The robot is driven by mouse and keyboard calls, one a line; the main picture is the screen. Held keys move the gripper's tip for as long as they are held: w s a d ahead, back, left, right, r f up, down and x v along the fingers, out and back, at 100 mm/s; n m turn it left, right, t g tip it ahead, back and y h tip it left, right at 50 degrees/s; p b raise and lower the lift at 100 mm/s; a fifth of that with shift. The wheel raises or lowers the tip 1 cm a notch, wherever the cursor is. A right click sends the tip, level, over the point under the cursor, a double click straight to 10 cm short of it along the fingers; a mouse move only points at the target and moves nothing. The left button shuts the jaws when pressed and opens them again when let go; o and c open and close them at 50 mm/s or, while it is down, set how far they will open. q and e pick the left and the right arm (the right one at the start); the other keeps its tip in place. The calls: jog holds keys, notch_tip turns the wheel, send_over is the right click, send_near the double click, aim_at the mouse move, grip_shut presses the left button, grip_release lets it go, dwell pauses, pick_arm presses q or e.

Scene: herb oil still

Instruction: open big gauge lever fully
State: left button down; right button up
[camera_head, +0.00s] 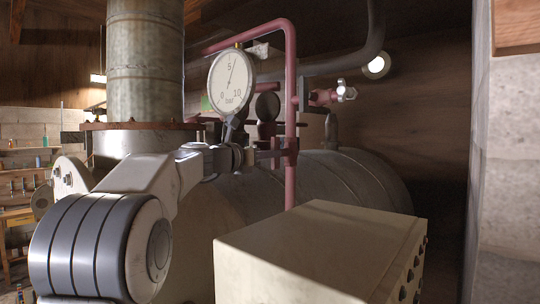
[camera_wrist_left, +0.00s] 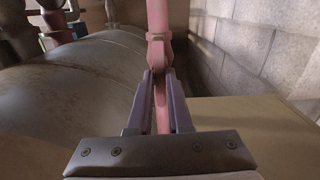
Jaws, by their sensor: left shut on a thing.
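The big round white gauge (camera_head: 231,80) with a 0–10 dial stands at upper centre in the head view, its needle pointing up near 5. A pink-red pipe (camera_head: 290,70) runs down to the right of it. My left gripper (camera_head: 279,149) reaches in from the left, below and right of the gauge, with its tips at this pipe. In the left wrist view the two fingers (camera_wrist_left: 161,95) are shut around a narrow pink lever (camera_wrist_left: 161,108) that hangs in line with the pipe (camera_wrist_left: 157,20). The fingers hide part of the lever. My right gripper is out of view.
A large grey horizontal tank (camera_head: 345,180) lies behind the gripper. A beige box (camera_head: 310,250) stands in the right foreground. A vertical metal column (camera_head: 145,60) rises at left. A pink valve (camera_head: 325,96) sits right of the pipe, and a pale wall (camera_head: 510,150) bounds the right.

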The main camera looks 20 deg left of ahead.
pick_arm(q)
jog(key=shift+f, duration=0.15)
jog(key=c, duration=0.8)
grip_release()
jog(key=shift+c, duration=0.2)
jog(key=b+v, duration=0.5)
jog(key=v, duration=0.5)
jog(key=shift+s, duration=0.25)
